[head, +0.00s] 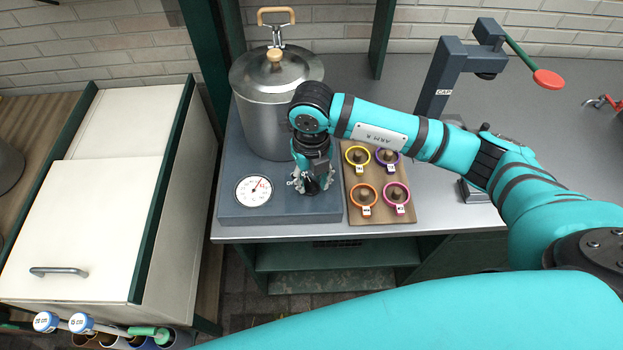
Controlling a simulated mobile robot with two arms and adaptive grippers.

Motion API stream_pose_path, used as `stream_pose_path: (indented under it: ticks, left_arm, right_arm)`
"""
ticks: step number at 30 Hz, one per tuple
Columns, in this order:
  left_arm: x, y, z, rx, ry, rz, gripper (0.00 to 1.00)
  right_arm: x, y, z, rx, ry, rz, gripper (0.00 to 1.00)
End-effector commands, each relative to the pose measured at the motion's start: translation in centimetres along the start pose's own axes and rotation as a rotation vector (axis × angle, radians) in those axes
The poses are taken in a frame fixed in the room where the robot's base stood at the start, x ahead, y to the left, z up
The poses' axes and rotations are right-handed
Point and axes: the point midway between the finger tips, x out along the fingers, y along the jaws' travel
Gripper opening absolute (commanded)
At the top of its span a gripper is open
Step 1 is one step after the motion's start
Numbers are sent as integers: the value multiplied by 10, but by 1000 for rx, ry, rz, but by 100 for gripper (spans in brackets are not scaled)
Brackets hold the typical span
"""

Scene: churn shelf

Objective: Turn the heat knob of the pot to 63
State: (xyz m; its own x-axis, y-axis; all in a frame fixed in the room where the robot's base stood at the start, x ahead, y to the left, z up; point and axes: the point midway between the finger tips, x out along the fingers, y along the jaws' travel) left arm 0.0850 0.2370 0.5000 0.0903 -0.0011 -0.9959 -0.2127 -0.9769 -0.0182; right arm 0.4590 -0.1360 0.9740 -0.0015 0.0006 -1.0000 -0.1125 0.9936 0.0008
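The grey metal pot (262,120) has a lid with a wooden knob and stands on a dark grey heater base (235,160). A round white dial (254,191) with a needle pointing up and slightly right is on the base's front left; its numbers are too small to read. My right gripper (312,187) points down over the front right of the base, just right of the dial. The heat knob is not visible; the gripper covers that spot. I cannot tell whether the fingers are closed on anything. My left gripper is out of view.
A wooden board (378,218) with several coloured rings on pegs lies right of the base, under my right forearm. A dark capping press (440,80) with a red-ended lever stands behind. A white cabinet (80,220) is at left. Grey counter at far right is mostly clear.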

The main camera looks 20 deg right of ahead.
Motion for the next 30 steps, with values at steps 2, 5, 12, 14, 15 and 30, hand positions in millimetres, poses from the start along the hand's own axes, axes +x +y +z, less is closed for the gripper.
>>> stream_pose_path:
  ticks: [2, 5, 12, 14, 15, 30]
  left_arm:
    - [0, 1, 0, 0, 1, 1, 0]
    - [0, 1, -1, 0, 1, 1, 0]
    - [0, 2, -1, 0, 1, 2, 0]
    - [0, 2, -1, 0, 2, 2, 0]
    - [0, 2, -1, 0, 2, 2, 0]
    - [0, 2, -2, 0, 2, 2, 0]
  right_arm:
    - [-13, 0, 2, 0, -6, 0, 35]
    - [-33, 0, 2, 0, -7, 0, 35]
    - [-84, 0, 1, -1, -6, 0, 35]
    - [-93, 0, 1, -1, -6, -1, 35]
    - [-98, 0, 1, 0, -5, 0, 35]
    - [-113, 0, 0, 0, -2, 0, 35]
